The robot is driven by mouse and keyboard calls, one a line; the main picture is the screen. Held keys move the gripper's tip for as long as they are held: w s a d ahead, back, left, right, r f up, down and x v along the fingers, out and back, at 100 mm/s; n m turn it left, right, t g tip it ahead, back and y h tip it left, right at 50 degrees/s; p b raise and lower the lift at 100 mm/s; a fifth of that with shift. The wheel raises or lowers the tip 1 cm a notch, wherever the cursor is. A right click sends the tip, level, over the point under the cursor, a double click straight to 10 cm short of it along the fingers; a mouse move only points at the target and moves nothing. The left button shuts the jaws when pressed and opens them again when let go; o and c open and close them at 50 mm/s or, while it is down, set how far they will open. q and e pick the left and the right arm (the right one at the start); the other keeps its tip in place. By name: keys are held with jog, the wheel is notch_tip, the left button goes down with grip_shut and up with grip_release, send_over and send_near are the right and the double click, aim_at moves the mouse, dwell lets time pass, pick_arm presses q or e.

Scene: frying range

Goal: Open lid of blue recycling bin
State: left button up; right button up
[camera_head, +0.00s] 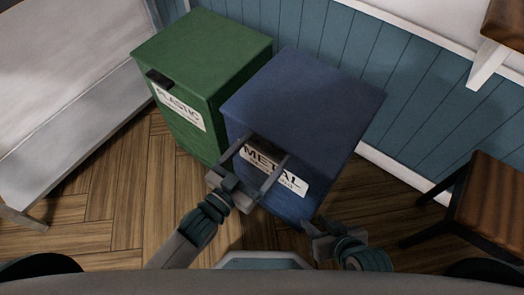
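The blue recycling bin (305,95) stands in the middle of the view with its lid down. A white label reading METAL (292,183) is on its front. A dark handle at the lid's front edge is partly hidden by my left gripper. My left gripper (265,150) is open in front of the bin, its two fingers apart and reaching over the label toward the handle. I cannot tell whether they touch it. My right gripper (311,227) is low, near the bin's lower right front, and its fingers are too small to read.
A green bin (205,50) labelled PLASTIC stands close on the left, lid down. A blue panelled wall (415,90) is behind. A wooden stool (490,205) is at the right, and a pale bench-like surface (65,75) at the left. Wooden floor is clear at the lower left.

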pick_arm(q)
jog(key=c, duration=0.6)
jog(key=shift+r, duration=0.15)
